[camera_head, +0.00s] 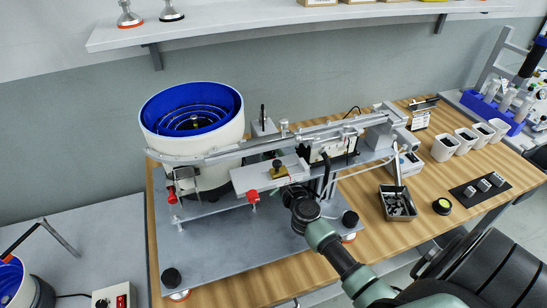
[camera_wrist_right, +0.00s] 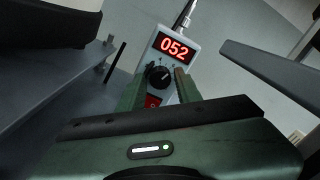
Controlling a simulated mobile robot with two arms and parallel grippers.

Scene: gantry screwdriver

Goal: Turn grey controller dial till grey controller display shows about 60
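The grey controller (camera_wrist_right: 170,55) shows at the top middle of the right wrist view. Its red lit display (camera_wrist_right: 174,48) reads 052. Below the display is a black round dial (camera_wrist_right: 157,76) with a pale pointer mark, and below that a red switch (camera_wrist_right: 152,101). My right gripper (camera_wrist_right: 158,88) has its green fingers apart, one on each side of the dial; whether they touch it is hard to tell. In the head view my right gripper (camera_head: 297,193) is small and dark by the feeder machine; I cannot make out the grey controller's dial there. My left gripper is out of view.
A feeder bowl with blue inside (camera_head: 191,108) and a metal rail (camera_head: 290,138) stand close to my right arm. On the wooden bench (camera_head: 390,240) are a tray of dark parts (camera_head: 397,203), several white cups (camera_head: 444,148) and a black mat with grey blocks (camera_head: 480,188).

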